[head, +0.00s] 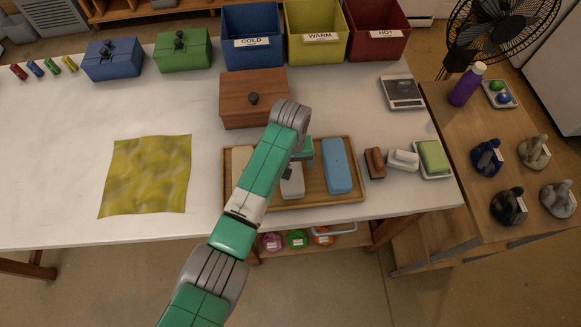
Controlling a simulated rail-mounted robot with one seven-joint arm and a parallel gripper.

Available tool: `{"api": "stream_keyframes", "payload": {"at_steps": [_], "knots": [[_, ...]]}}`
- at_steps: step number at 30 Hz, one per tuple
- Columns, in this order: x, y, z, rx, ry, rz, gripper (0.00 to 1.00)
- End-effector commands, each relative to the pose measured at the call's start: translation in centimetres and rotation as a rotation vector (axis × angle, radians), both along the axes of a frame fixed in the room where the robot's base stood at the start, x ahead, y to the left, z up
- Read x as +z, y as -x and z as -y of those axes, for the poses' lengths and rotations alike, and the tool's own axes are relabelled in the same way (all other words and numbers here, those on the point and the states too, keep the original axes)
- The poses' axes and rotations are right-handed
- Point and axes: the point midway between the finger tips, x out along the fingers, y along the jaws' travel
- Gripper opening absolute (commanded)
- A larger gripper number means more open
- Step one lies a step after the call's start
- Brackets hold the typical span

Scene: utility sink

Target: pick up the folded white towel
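A wooden tray (352,198) lies near the front edge of the white table. In it, a folded white towel (292,187) is partly hidden under my arm and hand. My gripper (288,174) points down over the far part of the white towel. Its fingers are small and mostly hidden, so I cannot tell whether they are open or touch the towel.
A brown wooden box (237,105) with a dark knob stands just behind the tray. A brown brush (375,163), a white item (404,160) and a green sponge on a dish (433,156) lie to the right. A yellow cloth (147,175) lies flat at left, with clear table around it.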

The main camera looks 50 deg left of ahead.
Motion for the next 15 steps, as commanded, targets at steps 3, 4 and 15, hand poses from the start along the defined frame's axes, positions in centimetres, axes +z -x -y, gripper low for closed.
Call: {"api": "stream_keyframes", "payload": {"at_steps": [3,4,15], "knots": [[-0.35,-0.03,-0.01,0.000,-0.001,0.002,0.87],[-0.34,-0.04,-0.01,0.000,-0.001,0.002,0.87],[-0.31,-0.03,0.00,0.000,0.000,0.001,0.36]]}}
